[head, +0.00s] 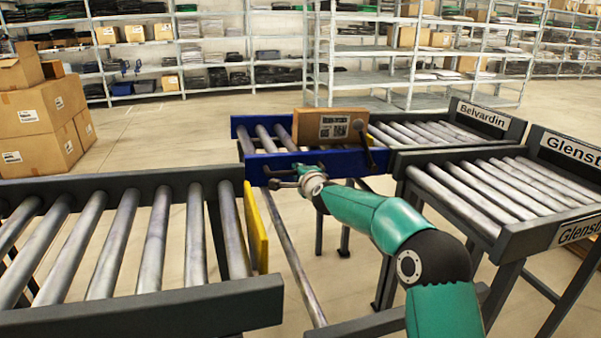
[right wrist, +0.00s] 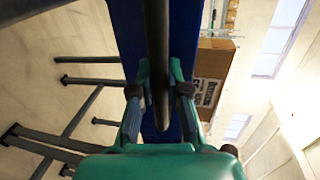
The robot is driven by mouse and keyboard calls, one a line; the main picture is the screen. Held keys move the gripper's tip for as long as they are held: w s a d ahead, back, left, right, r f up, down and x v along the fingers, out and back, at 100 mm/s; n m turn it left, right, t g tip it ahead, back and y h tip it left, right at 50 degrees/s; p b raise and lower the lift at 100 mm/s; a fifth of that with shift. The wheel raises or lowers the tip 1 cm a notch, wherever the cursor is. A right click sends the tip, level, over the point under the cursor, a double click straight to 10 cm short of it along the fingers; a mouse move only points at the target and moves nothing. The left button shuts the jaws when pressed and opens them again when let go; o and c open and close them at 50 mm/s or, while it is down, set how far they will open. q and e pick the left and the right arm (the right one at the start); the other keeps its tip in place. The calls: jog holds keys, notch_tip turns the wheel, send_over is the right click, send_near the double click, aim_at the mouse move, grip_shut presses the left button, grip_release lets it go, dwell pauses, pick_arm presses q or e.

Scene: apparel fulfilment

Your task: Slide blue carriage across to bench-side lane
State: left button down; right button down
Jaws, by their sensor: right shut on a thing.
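The blue carriage (head: 257,170) is a short roller section with blue side beams, at the far end of the cross rails in the head view. It carries a cardboard box (head: 318,126) with a label. It stands in line with the Belvardin lane (head: 420,133). My right gripper (head: 290,178) is at the carriage's near side. In the right wrist view, its fingers (right wrist: 160,95) are closed about a dark bar handle (right wrist: 158,50) in front of the blue beam (right wrist: 188,45). My left gripper is out of view.
A roller conveyor (head: 150,240) with a yellow end stop (head: 256,228) fills the near left. The Glenst-labelled lane (head: 500,190) is at the right. Between them, the cross rail (head: 292,255) runs through an open gap. Stacked boxes (head: 40,120) stand at the left.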

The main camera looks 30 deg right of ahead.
jog(key=shift+d+f, duration=0.1)
jog(key=shift+f, duration=0.05)
jog(key=c, duration=1.1)
grip_release()
jog(key=shift+w+f, duration=0.15)
jog(key=shift+w, duration=0.1)
jog(key=shift+c, duration=0.2)
jog(key=shift+s, duration=0.15)
jog(key=v, duration=1.2)
